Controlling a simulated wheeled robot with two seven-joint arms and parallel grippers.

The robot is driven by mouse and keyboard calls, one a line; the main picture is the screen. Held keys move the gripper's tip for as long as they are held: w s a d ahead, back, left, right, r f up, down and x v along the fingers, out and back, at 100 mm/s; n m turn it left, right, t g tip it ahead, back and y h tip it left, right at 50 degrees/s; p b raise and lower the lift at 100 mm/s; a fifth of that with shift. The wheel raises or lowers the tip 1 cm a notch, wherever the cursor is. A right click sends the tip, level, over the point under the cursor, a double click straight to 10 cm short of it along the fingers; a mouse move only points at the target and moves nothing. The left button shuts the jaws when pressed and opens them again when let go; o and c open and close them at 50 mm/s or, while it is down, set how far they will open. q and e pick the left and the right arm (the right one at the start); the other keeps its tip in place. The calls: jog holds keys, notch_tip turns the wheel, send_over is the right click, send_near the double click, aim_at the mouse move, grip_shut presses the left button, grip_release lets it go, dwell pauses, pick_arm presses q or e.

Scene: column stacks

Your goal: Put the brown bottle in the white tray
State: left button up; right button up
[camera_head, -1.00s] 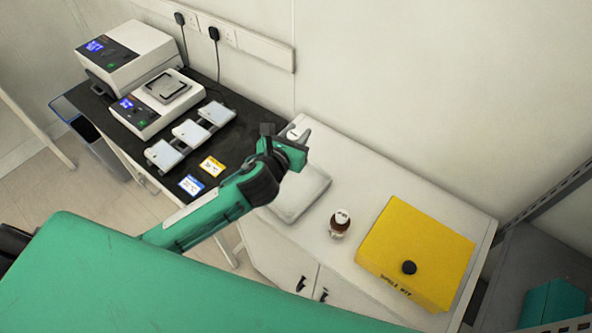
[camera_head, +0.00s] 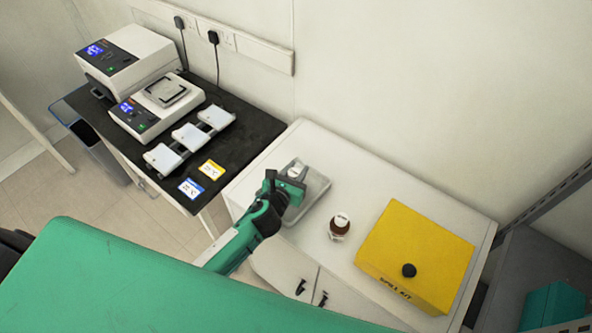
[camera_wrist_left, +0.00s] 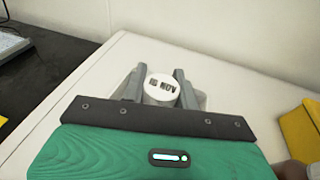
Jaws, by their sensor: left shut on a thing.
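My left gripper (camera_head: 291,184) is shut on a white-capped bottle (camera_head: 296,172), at or just above the white tray (camera_head: 321,193) on the white cabinet top. Its cap, marked "15 NOV" or similar, shows between the fingers in the left wrist view (camera_wrist_left: 161,90). Its body is hidden, so I cannot see its colour or whether it touches the tray. My right gripper is not in view.
A yellow spill kit box (camera_head: 420,248) stands right of the standing bottle. A black bench (camera_head: 235,150) at left holds instruments (camera_head: 160,104), several white plates (camera_head: 190,137) and two labelled cards (camera_head: 211,170). The cabinet top is clear between tray and wall.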

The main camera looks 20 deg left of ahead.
pick_arm(q)
jog(key=shift+f, duration=0.15)
jog(key=o, duration=1.1)
